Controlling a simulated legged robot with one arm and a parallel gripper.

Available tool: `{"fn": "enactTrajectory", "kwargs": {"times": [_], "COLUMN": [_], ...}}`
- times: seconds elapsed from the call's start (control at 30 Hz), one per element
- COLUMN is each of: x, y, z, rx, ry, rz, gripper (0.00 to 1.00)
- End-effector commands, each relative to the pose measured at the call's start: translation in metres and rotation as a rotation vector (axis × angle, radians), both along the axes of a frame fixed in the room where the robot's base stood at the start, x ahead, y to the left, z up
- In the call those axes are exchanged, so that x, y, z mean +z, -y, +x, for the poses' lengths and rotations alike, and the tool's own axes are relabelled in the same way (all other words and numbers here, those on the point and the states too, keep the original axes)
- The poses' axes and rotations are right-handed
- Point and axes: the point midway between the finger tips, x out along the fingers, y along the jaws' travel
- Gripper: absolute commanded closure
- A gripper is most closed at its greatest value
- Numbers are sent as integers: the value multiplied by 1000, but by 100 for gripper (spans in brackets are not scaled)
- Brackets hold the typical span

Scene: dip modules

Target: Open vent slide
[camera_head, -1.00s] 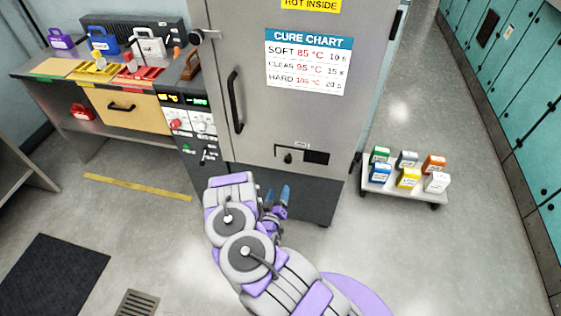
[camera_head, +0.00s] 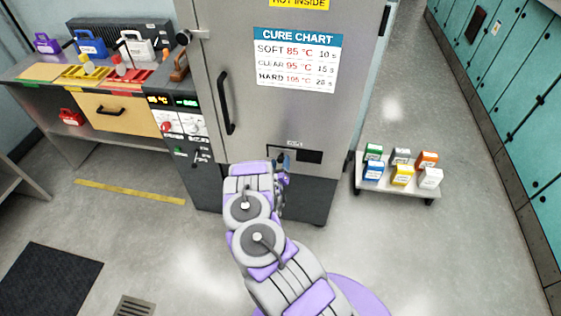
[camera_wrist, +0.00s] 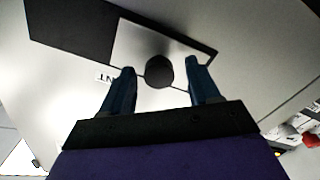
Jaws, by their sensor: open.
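The vent slide is a metal plate (camera_wrist: 190,45) with a dark round knob (camera_wrist: 159,72), set low in the grey oven door (camera_head: 252,110). Beside the plate is a dark vent opening (camera_head: 309,156), which also shows in the wrist view (camera_wrist: 75,28). My gripper (camera_wrist: 161,80) is open, with its two blue fingers on either side of the knob and apart from it as seen in the wrist view. In the head view my gripper (camera_head: 283,162) is in front of the slide and hides the knob. Whether the fingertips reach past the knob is unclear.
A black door handle (camera_head: 226,103) is above and left of the vent. A control panel (camera_head: 180,125) is on the left. A low cart (camera_head: 398,190) with several small boxes stands to the right. The floor in front is clear.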

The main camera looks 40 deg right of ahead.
Motion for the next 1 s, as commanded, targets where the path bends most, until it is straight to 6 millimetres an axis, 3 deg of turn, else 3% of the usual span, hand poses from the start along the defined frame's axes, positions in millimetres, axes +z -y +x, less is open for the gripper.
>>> {"fn": "enactTrajectory", "kwargs": {"times": [0.2, 0.53, 1.0], "x": [0, 0, 0], "y": [14, 16, 16], "z": [12, 14, 14], "rx": [0, 0, 1], "ry": [1, -1, 0], "rz": [-2, -1, 0], "gripper": [39, 39, 83]}}
